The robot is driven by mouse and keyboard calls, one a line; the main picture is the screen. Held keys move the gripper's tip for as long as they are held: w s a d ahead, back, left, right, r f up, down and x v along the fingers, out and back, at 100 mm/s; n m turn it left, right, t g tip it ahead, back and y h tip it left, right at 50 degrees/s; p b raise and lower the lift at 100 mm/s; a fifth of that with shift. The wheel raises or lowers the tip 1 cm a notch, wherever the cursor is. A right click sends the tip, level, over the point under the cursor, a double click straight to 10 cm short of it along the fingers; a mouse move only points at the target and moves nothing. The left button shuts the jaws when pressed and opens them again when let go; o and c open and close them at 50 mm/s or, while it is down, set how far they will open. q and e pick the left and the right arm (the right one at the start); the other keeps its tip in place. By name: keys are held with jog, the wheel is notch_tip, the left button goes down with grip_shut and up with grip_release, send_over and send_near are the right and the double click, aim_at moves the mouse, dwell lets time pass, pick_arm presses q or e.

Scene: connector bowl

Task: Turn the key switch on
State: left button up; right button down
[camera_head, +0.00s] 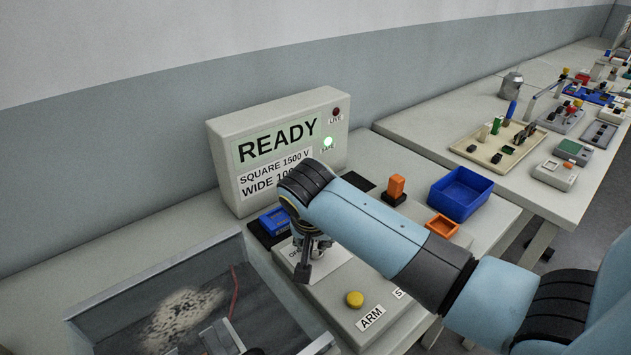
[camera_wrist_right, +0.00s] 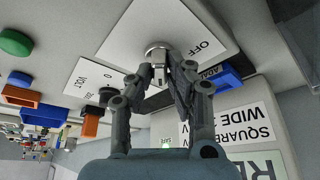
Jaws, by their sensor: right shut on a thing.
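The key switch (camera_wrist_right: 158,47) is a round metal fitting on a white plate with OFF printed beside it in the right wrist view. My right gripper (camera_wrist_right: 160,76) is shut on the small metal key (camera_wrist_right: 161,66) at the switch, one finger on each side. In the head view, my right gripper (camera_head: 314,246) points down at the white label plate (camera_head: 327,268) on the grey control panel. My wrist and fingers hide most of the switch there. The display box (camera_head: 276,150) reads READY, SQUARE 1500 V, with a green lamp lit. My left gripper is not in view.
A yellow ARM button (camera_head: 355,299) sits at the panel's front. A blue adapter (camera_head: 274,221) lies left of my gripper. An open grey tray (camera_head: 160,268) stands at the left. An orange block (camera_head: 396,187), a blue bin (camera_head: 461,193) and an orange tray (camera_head: 442,226) are at the right.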

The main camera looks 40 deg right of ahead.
jog(key=c, duration=1.3)
grip_release()
jog(key=v, duration=1.2)
jog(key=shift+f, duration=0.1)
